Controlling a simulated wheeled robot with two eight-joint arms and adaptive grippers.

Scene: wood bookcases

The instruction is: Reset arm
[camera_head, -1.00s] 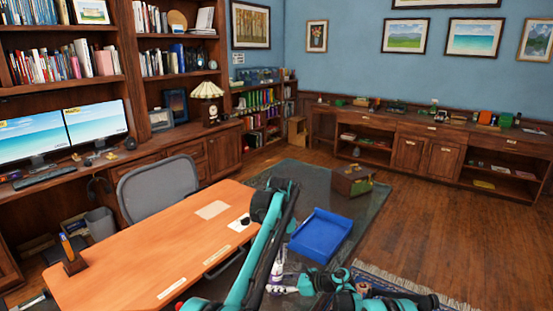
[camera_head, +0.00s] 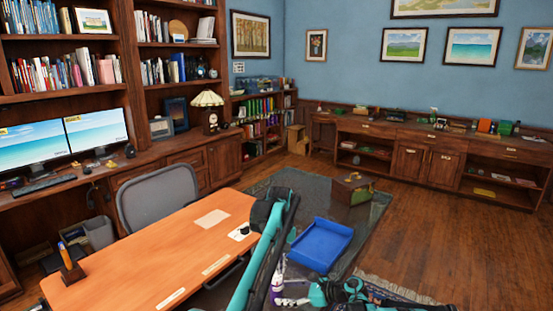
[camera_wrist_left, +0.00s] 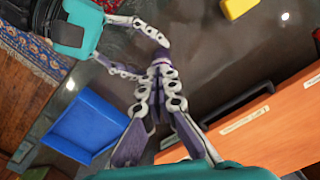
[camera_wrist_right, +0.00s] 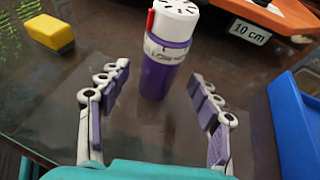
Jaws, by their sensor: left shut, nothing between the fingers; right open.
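My left gripper (camera_wrist_left: 160,66) is shut and empty in the left wrist view, its white and purple fingers brought together above a dark glossy surface. My right gripper (camera_wrist_right: 160,78) is open in the right wrist view, its fingers spread wide. A purple bottle (camera_wrist_right: 168,62) with a white top and a red strip stands upright just beyond and between these fingers; I see no contact. In the left wrist view the right gripper (camera_wrist_left: 145,56) lies behind the left fingers, which may hide the bottle. In the head view the left forearm runs up beside the desk, and white and purple parts overlap low in the middle.
A yellow block (camera_wrist_right: 49,33) lies at left in the right wrist view. The orange desk (camera_head: 150,252) is close on the left. Wooden floor (camera_head: 460,225) is clear at right.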

